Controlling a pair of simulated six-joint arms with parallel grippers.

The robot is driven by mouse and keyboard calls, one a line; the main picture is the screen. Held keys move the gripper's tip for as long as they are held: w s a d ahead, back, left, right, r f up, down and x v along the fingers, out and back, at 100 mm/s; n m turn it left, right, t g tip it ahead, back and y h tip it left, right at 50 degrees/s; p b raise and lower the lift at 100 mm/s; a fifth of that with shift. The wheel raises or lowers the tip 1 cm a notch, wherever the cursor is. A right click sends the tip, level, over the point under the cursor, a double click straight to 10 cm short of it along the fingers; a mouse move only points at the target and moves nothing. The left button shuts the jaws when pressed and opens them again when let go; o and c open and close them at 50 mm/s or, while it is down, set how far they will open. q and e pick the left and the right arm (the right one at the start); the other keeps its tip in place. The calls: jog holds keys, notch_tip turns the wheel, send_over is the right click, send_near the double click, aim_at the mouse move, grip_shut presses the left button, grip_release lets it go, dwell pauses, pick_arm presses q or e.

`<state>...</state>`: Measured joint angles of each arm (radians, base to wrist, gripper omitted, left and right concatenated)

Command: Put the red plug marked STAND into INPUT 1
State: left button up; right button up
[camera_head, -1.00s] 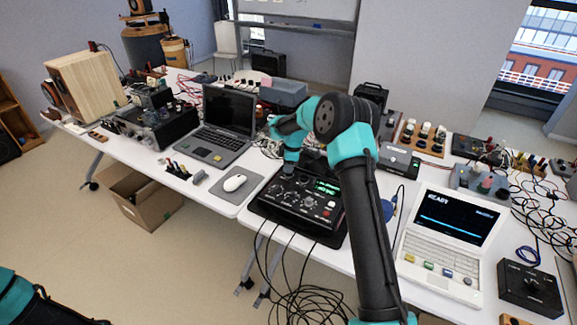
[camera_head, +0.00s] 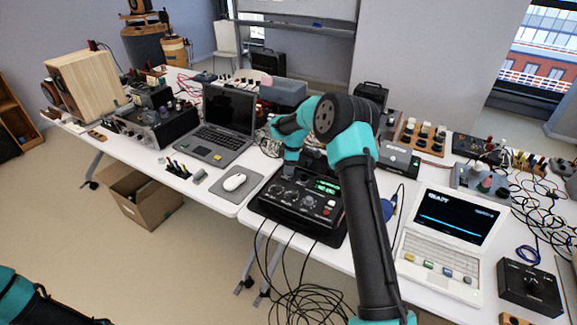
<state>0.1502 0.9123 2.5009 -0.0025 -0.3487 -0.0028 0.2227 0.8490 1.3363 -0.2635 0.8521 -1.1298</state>
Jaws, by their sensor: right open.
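My right arm reaches over the table, and its gripper (camera_head: 289,170) points down at the back left of a black device with knobs and a lit green display (camera_head: 296,203). The fingers are small and dark here, but the gripper is open. Whether they touch anything cannot be told. I cannot make out a red plug marked STAND. No label reading INPUT 1 is legible; the arm hides part of the area behind the device. Part of my left arm shows at the lower left, with its gripper out of view.
A laptop (camera_head: 221,127) and mouse (camera_head: 234,182) lie left of the device. A white computer (camera_head: 443,245) and a black box with a knob (camera_head: 530,290) stand to the right. Cables (camera_head: 305,302) hang off the front edge. Plugs and instruments crowd the back right.

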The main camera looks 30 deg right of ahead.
jog(key=shift+r, duration=0.1)
notch_tip(320, 180, up, 17)
jog(key=s+d, duration=0.1)
jog(key=d, duration=0.1)
jog(key=shift+s+d, duration=0.15)
dwell(0.6)
